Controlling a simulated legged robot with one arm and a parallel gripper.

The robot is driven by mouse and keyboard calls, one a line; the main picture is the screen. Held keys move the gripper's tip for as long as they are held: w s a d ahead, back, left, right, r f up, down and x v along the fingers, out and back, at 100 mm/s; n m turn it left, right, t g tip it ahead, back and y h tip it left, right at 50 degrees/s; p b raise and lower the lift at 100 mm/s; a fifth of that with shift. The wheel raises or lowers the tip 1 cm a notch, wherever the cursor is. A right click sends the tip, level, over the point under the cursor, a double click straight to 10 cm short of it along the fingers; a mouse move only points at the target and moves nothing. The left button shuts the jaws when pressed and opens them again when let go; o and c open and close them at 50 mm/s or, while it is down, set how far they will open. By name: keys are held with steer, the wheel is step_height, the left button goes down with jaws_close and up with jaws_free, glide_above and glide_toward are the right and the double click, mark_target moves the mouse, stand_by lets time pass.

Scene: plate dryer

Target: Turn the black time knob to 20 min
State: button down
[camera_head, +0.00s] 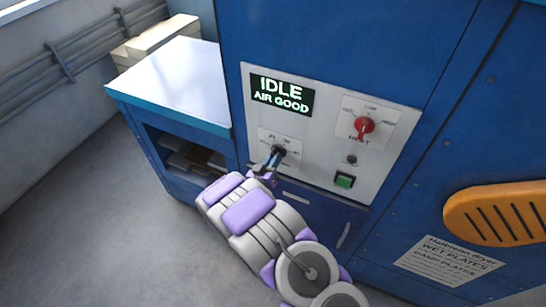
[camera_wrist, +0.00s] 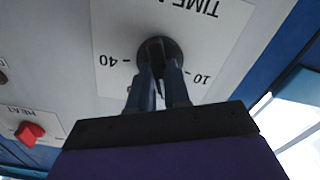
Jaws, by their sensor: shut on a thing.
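The black time knob (camera_head: 280,151) sits on the light panel of the blue machine, below the display (camera_head: 282,95) reading "IDLE AIR GOOD". My gripper (camera_head: 274,158) is at the knob, with its dark fingers on either side of it. In the wrist view the black knob (camera_wrist: 158,46) is seen close up, and my gripper (camera_wrist: 159,76) is shut on it. The dial lettering appears upside down there: "TIME" at the top, "40" to the left and "10" to the right. My fingers hide part of the dial, and I cannot read the knob's setting.
A red heat knob (camera_head: 364,125) is right of the time dial, with a green button (camera_head: 344,181) below it. A white-topped counter (camera_head: 175,82) stands to the left. An orange slotted piece (camera_head: 500,214) and a printed sign (camera_head: 448,261) are at the right. The left floor is clear.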

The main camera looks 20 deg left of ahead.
steer(key=shift+a, duration=0.2)
stand_by(0.3)
steer(key=c, duration=1.1)
jaws_free()
steer(key=shift+a+f, duration=0.1)
steer(key=shift+a, duration=0.05)
steer(key=s, duration=0.5)
steer(key=s+a, duration=0.1)
steer(key=s, duration=1.1)
steer(key=shift+s+a, duration=0.15)
steer(key=shift+s, duration=0.05)
steer(key=shift+w, duration=0.1)
